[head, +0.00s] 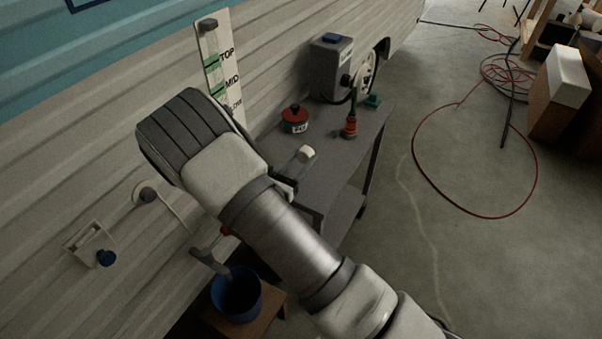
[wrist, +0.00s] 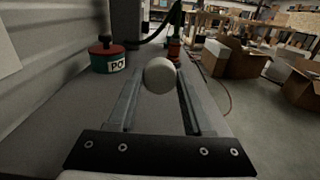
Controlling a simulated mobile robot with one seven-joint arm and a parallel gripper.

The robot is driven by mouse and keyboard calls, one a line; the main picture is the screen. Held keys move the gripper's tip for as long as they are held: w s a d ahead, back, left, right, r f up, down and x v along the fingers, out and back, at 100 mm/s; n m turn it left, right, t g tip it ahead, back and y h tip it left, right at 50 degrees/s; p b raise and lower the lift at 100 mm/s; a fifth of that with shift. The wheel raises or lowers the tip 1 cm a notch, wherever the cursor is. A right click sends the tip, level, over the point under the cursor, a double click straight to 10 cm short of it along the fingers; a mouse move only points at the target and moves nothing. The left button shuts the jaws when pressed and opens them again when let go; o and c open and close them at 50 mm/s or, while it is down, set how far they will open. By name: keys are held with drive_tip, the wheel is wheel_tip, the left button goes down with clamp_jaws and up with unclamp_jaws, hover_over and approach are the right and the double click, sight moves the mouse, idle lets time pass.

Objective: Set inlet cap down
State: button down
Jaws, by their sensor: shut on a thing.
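The inlet cap appears to be the small off-white round piece (head: 307,154) at the end of my gripper (head: 299,167). In the wrist view the cap (wrist: 160,76) sits between the fingertips, its round face toward the camera. My gripper (wrist: 160,86) is shut on it. In the head view the cap shows over the near part of the grey bench (head: 338,152). I cannot tell whether it touches the bench top. My forearm and wrist hide part of the bench's near left end.
A red-and-green tin (head: 295,120) stands on the bench left of the cap, against the camper wall. An orange hose fitting (head: 350,127) and a grey box with a reel (head: 331,65) stand farther back. A blue bucket (head: 237,296) sits low beside my arm. Bare bench top surrounds the cap.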

drive_tip(key=shift+f+b, duration=0.75)
drive_tip(key=shift+f, duration=1.25)
drive_tip(key=shift+f, duration=0.15)
drive_tip(key=shift+c, duration=1.6)
unclamp_jaws()
